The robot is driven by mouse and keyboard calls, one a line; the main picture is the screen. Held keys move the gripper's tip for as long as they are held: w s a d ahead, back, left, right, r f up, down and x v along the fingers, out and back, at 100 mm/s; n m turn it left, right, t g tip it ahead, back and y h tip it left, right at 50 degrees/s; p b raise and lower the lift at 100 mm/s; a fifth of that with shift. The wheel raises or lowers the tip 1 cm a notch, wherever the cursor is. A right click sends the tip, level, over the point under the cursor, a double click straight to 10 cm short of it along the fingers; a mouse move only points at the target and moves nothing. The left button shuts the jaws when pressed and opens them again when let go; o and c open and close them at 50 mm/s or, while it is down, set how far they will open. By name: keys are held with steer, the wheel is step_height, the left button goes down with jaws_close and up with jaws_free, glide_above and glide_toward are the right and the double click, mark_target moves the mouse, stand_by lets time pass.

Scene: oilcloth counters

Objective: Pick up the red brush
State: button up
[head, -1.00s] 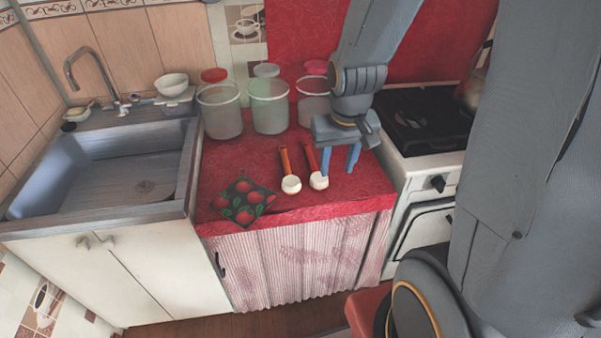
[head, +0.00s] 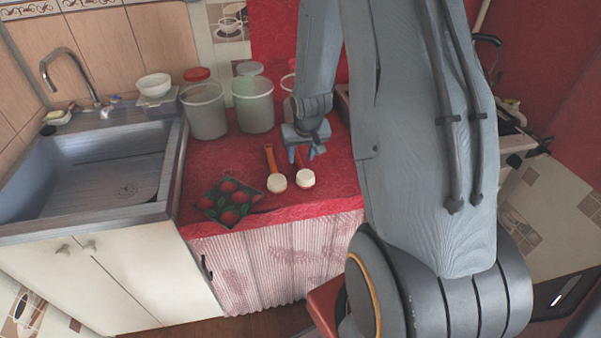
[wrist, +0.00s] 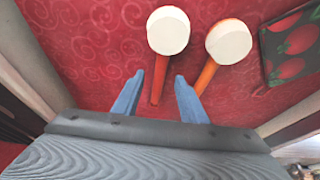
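The red brush (head: 305,178) lies on the red counter with its round white head toward the front edge. Its red handle runs back under my gripper (head: 306,153), which hides part of it. In the wrist view the red brush (wrist: 168,31) has its handle between the two blue fingertips of my gripper (wrist: 158,82). The fingers are open, with a gap on both sides of the handle. I cannot tell how high they are above the counter. A similar brush with an orange handle (head: 270,158) lies close beside it on the left.
A dark cloth with red fruit (head: 229,202) lies at the counter's front left. Clear canisters (head: 205,112) stand along the back, behind the brushes. The sink (head: 95,180) is to the left. My arm covers the right side, including most of the stove.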

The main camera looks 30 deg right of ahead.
mark_target(300, 162)
steer(key=shift+x, duration=1.85)
jaws_close()
